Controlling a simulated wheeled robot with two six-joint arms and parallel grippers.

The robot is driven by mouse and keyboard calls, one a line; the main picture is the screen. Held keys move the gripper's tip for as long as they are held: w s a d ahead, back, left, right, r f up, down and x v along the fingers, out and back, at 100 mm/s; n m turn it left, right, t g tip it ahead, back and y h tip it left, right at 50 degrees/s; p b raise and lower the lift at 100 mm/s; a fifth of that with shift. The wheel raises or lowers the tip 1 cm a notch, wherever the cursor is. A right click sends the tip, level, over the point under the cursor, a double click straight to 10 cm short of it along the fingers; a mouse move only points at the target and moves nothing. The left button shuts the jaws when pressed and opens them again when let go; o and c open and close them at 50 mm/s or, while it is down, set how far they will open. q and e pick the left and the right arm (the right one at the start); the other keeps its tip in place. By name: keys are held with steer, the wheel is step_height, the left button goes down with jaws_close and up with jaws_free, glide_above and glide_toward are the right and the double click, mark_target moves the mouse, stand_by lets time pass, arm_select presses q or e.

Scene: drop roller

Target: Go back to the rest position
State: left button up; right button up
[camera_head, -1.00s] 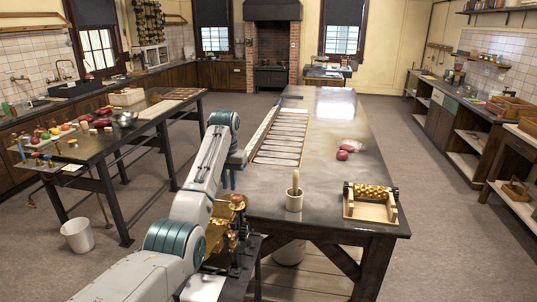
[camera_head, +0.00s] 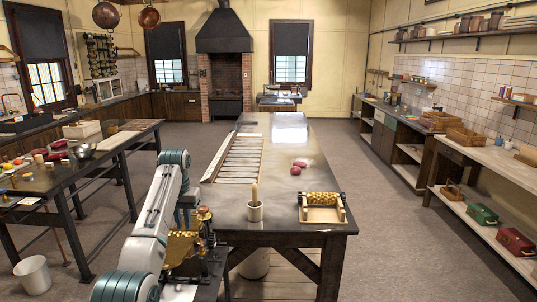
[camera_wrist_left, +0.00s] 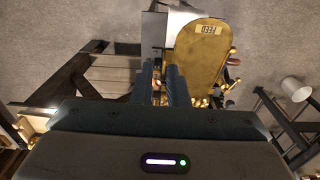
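My left arm comes in from the bottom left in the head view. Its gripper (camera_head: 183,218) points down beside the near left part of the long dark table (camera_head: 225,205), just above the machine with the brass parts (camera_head: 182,248). The left wrist view shows its two dark fingers (camera_wrist_left: 160,85) with a narrow gap and nothing held between them. The brass plate marked FEED (camera_wrist_left: 205,50) lies beyond and right of the fingers; whether they touch it I cannot tell. My right gripper is in neither view.
A brass roller in a wooden frame (camera_head: 322,208), a cup with a pestle (camera_head: 255,211) and reddish lumps (camera_head: 298,166) stand on the table. A side table (camera_head: 60,180) and a white bucket (camera_head: 33,275) are left. The floor right of the table is clear.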

arm_select(q)
steer(key=s+a+f+t, duration=0.1)
steer(key=s+f, duration=1)
steer(key=f, duration=0.2)
steer(key=s+a+f+t, duration=0.1)
steer(key=s+a+f, duration=0.1)
steer(key=s+f, duration=0.95)
steer(key=s+d+r+t+y, duration=0.1)
steer(key=s, duration=2.8)
step_height(320, 180, down, 36)
steer(key=a+b, duration=0.2)
steer(key=b, duration=0.6)
steer(key=s+f+b, duration=0.2)
steer(key=s+f, duration=0.4)
steer(key=f, duration=0.3)
steer(key=s+a+f+g+b, duration=0.1)
steer(key=s+f+b, duration=0.1)
steer(key=s+f, duration=0.5)
steer(key=s+f+g+b, duration=0.1)
steer(key=s+f, duration=0.5)
steer(key=f, duration=0.6)
steer(key=shift+s+a+b, duration=0.15)
steer(key=shift+a+b, duration=0.2)
steer(key=shift+b, duration=0.45)
